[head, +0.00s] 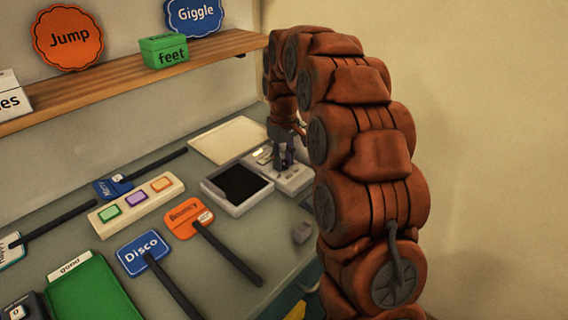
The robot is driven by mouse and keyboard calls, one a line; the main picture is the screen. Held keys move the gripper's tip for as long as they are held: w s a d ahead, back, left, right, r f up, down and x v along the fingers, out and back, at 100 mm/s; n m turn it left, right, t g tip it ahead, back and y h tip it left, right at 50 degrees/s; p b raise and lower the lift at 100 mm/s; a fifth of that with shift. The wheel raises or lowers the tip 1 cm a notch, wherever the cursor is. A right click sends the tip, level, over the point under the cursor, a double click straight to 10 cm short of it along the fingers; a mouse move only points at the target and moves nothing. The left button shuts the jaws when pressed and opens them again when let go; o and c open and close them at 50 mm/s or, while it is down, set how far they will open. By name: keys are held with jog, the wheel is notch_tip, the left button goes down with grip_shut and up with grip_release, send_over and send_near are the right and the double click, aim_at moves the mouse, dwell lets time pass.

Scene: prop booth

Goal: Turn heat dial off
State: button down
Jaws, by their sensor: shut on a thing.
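A pale grey device with a black square plate (238,183) stands on the grey counter below the shelf. Its light control panel (294,180) is on the right side of the plate. My gripper (284,164) points down onto this panel, with its dark fingers shut on a small part there. That part, which I take to be the heat dial, is hidden by the fingers, so its setting cannot be read. My reddish-brown arm arches over from the right and covers the panel's right side.
A button strip (137,205) with three coloured buttons and paddle signs reading Disco (142,253) and Bouncy (189,218) lie left of the device. A cream board (229,139) lies behind it. A wooden shelf (130,72) runs above.

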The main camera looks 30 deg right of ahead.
aim_at(283, 161)
jog(key=m+b, duration=0.1)
jog(key=m, duration=0.3)
jog(key=shift+w+m, duration=0.1)
jog(key=shift+m, duration=0.2)
jog(key=shift+m+b, duration=0.5)
jog(key=shift+m, duration=1)
jog(key=shift+r, duration=0.1)
jog(key=c, duration=0.8)
grip_release()
jog(key=shift+c, duration=0.2)
notch_tip(283, 161, up, 12)
